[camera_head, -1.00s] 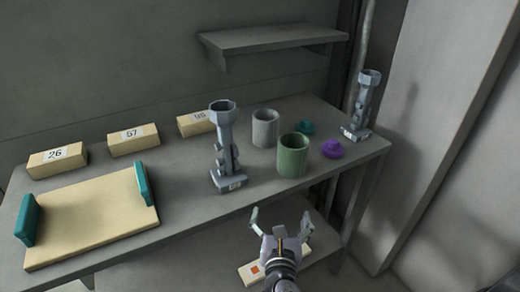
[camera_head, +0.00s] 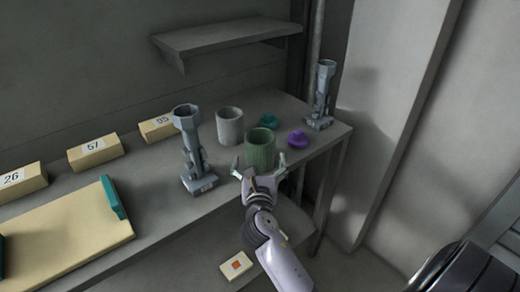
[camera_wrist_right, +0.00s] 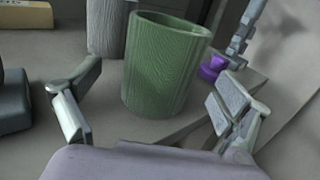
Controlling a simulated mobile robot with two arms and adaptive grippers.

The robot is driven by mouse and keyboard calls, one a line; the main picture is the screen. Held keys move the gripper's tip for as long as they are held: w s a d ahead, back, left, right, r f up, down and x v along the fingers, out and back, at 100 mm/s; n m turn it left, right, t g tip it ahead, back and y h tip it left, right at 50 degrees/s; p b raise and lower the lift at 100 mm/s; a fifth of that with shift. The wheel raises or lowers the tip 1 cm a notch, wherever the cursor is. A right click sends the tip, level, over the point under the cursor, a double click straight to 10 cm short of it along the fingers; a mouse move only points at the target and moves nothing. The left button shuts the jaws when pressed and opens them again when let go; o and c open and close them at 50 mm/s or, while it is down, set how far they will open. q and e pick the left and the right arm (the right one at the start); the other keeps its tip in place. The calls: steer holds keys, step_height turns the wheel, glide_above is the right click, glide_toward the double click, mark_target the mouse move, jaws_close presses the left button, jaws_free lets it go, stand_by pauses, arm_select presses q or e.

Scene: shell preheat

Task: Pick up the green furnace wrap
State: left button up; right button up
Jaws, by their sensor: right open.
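The green furnace wrap (camera_head: 261,147) is an open-topped green cylinder standing upright near the front right edge of the table. It also shows in the right wrist view (camera_wrist_right: 164,66), straight ahead and between the fingers. My right gripper (camera_head: 259,172) is open and empty, just in front of the wrap, with a finger toward each side of it. In the right wrist view the fingers (camera_wrist_right: 150,112) are spread wider than the wrap, and I see no contact. My left gripper is not in view.
A grey cylinder (camera_head: 230,126) stands close behind the wrap. A grey stand (camera_head: 193,152) is left of it. A purple piece (camera_head: 298,138) and a teal piece (camera_head: 268,120) lie to the right and behind. Another stand (camera_head: 323,97) is at the right corner.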

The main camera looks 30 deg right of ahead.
mark_target(260, 142)
steer(key=x, duration=0.5)
steer(key=shift+d+f+p, duration=0.1)
steer(key=shift+f+p, duration=0.15)
steer(key=shift+p, duration=0.05)
steer(key=shift+c, duration=0.8)
steer(key=c, duration=1.1)
